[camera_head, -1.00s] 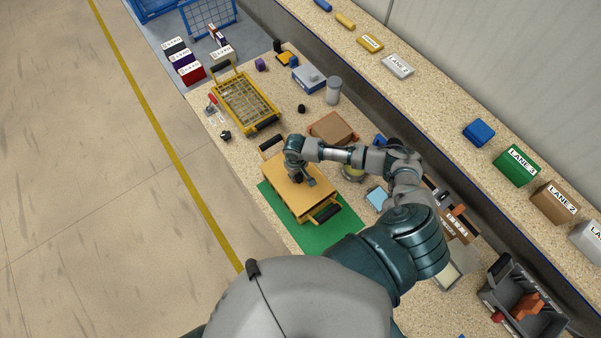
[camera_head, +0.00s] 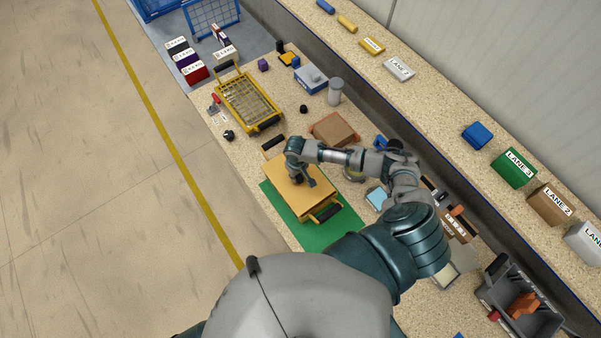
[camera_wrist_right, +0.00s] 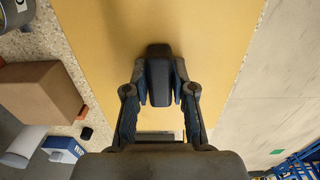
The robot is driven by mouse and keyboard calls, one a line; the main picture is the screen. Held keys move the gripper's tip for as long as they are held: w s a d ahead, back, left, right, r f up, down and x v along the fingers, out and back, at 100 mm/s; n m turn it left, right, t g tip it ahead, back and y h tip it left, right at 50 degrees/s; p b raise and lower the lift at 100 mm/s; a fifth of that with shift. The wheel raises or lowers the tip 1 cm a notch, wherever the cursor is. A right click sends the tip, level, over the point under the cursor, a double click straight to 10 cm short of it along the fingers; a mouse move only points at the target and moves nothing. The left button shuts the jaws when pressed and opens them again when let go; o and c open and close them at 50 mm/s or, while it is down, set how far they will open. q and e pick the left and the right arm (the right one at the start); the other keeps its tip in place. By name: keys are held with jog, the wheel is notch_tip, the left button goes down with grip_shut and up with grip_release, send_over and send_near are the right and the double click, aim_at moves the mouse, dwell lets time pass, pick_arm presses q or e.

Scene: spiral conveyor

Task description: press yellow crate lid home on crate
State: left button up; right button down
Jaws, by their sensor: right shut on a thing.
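The flat yellow lid (camera_head: 313,197) covers the top of the yellow crate, which has black handles (camera_head: 327,213) at its ends. The crate stands on a green mat (camera_head: 340,232). My right gripper (camera_head: 299,178) is over the lid, pointing down at it. In the right wrist view, the gripper (camera_wrist_right: 159,88) is shut on the dark knob (camera_wrist_right: 158,65) of the lid (camera_wrist_right: 215,30). Whether a gap is left between the lid and the crate rim cannot be told. My left gripper is not in view.
A yellow wire-mesh crate (camera_head: 247,101) stands farther up the bench. A brown box (camera_head: 333,130) and a grey cylinder (camera_head: 335,92) are close by. A dark bin (camera_head: 519,304) is at the lower right. A ledge with lane-labelled blocks (camera_head: 515,164) runs along the right.

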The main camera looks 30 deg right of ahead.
jog(key=shift+a, duration=0.15)
jog(key=shift+d, duration=0.55)
jog(key=shift+d+f+p, duration=0.15)
jog(key=shift+d+p, duration=0.2)
jog(key=shift+p, duration=0.1)
jog(key=shift+a, duration=0.7)
jog(key=shift+d, duration=0.6)
jog(key=shift+a, duration=0.6)
jog(key=shift+d, duration=0.5)
jog(key=shift+d+f, duration=0.25)
jog(key=shift+d, duration=0.15)
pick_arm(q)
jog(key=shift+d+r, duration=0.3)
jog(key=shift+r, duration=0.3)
